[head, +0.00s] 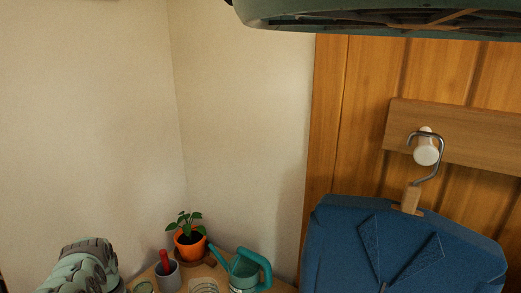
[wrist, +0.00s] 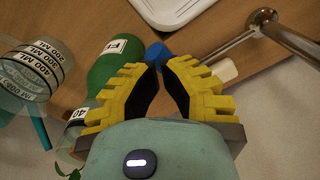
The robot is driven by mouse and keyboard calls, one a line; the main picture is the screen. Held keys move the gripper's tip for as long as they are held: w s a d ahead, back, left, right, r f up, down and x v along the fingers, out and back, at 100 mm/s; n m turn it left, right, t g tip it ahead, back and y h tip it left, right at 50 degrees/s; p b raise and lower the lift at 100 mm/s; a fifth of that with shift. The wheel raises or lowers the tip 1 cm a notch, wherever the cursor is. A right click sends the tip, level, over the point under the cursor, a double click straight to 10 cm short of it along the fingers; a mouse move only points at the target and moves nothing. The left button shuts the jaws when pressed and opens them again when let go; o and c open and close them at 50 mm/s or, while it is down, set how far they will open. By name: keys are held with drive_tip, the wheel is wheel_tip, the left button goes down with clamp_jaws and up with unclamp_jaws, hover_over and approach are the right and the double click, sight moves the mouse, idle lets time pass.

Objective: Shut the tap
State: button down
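In the wrist view, my gripper (wrist: 161,68) has yellow stepped fingers with black inner pads. The fingers lean toward each other at the tips, with a narrow gap between them and nothing clearly held. A shiny metal pipe (wrist: 232,47) runs from a round metal piece (wrist: 262,18) at the upper right, beyond and right of the fingers. It may be part of the tap, but I cannot tell. A small whitish piece (wrist: 225,70) lies just right of the right finger, partly hidden by it. No tap shows clearly in the head view, and my gripper is not recognisable there.
A green bottle (wrist: 112,62) and a graduated clear vessel (wrist: 40,68) are left of the fingers. A blue piece (wrist: 158,52) lies just past the fingertips. The head view shows a potted plant (head: 188,240), a teal watering can (head: 245,270) and a blue jacket (head: 400,250).

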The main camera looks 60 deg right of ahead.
drive_tip(key=shift+d+f+b, duration=0.1)
drive_tip(key=shift+f+b, duration=1.35)
drive_tip(key=shift+f, duration=0.35)
wheel_tip(320, 180, up, 7)
drive_tip(key=p, duration=0.6)
